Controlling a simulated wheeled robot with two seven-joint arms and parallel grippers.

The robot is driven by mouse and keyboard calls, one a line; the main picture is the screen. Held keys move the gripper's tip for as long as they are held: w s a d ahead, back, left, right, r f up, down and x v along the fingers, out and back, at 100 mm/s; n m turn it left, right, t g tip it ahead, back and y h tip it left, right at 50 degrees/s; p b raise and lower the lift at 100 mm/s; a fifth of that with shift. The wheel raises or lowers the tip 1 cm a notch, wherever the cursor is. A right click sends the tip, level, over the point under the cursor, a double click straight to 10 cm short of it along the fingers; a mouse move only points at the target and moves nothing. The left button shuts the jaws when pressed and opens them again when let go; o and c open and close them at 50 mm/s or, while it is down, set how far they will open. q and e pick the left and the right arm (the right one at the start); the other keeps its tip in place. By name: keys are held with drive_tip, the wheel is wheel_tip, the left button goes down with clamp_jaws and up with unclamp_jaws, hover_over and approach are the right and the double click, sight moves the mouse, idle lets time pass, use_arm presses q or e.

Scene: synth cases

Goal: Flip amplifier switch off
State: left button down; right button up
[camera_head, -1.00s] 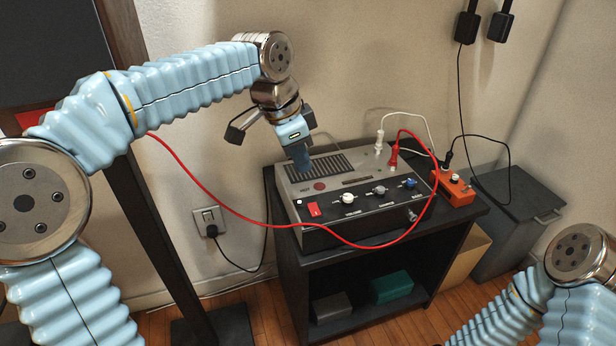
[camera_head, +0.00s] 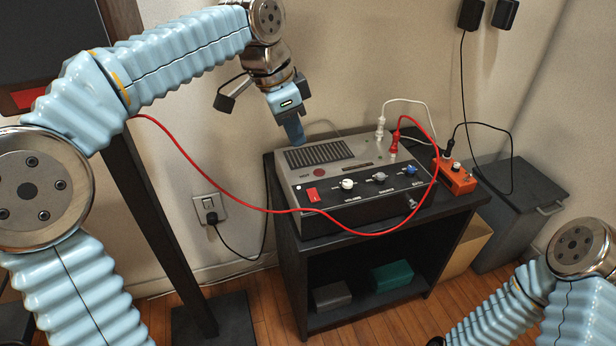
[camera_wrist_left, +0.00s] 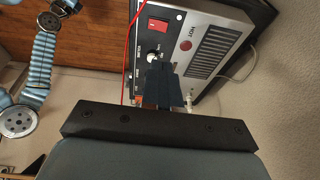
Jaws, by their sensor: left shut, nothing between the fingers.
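The amplifier (camera_head: 352,180) is a grey box with a dark front panel, standing on a black cabinet. Its red rocker switch (camera_head: 312,195) is at the panel's left end, left of the white knob; the switch also shows in the left wrist view (camera_wrist_left: 158,26). I cannot tell which way the rocker is tipped. My left gripper (camera_head: 296,138) is shut and empty, above the amplifier's back left corner by the grille, apart from the switch. In the left wrist view its dark fingers (camera_wrist_left: 162,85) hide part of the panel. My right arm shows at the lower right, its gripper not visible.
A red cable (camera_head: 270,211) loops across the amplifier's front, below the switch. Red and white plugs (camera_head: 393,143) stand on its top right. An orange box (camera_head: 456,177) sits right of it on the cabinet (camera_head: 290,245). A wall outlet (camera_head: 209,207) is at left.

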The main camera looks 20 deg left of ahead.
sight(312, 191)
use_arm(q)
drive_tip(key=x, duration=0.8)
drive_tip(key=b+x, duration=0.1)
drive_tip(key=x, duration=0.4)
drive_tip(key=shift+s+a+f, duration=0.1)
drive_tip(key=shift+s+a, duration=0.15)
drive_tip(key=shift+a, duration=0.15)
drive_tip(key=shift+w+f, duration=0.1)
drive_tip(key=shift+f, duration=0.4)
